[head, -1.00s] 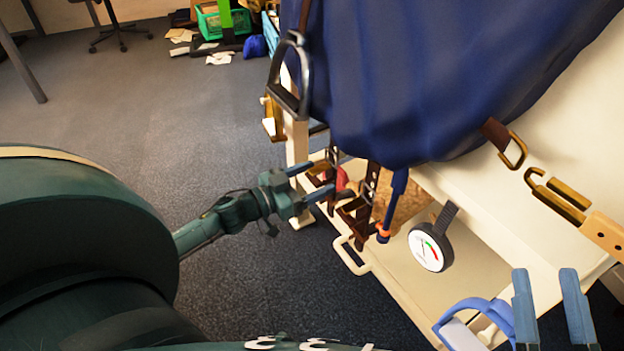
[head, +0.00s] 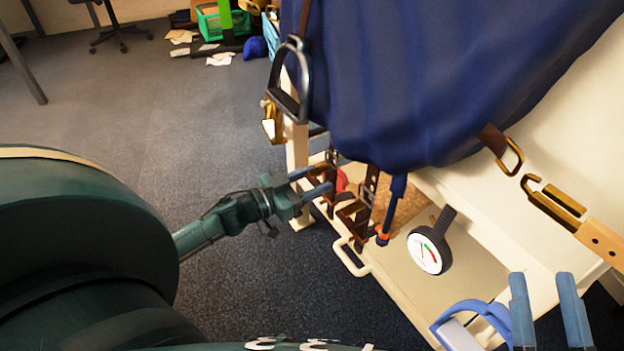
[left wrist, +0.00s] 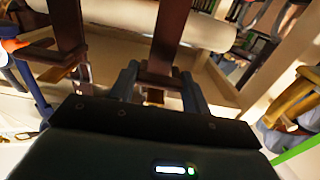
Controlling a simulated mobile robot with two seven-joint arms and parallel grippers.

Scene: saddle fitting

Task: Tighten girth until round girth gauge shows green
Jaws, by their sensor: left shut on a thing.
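The round girth gauge (head: 428,251) hangs on a dark strap below the blue cloth. Its white dial has green and red marks; I cannot read where the thin needle points. Two brown girth straps with brass-brown buckles hang left of it, a left buckle (head: 321,190) and a right buckle (head: 354,214). My left gripper (head: 315,178) is shut on the left strap by its buckle; the strap also shows between the fingers in the left wrist view (left wrist: 168,45). The fingers partly hide the grip. My right gripper (head: 542,275) is open and empty at the lower right.
The blue cloth (head: 430,80) covers the pale stand (head: 545,100). A black stirrup (head: 291,85) hangs at its left. A blue rod with an orange end (head: 383,237) hangs beside the right buckle. Brass hooks (head: 553,199) are at right.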

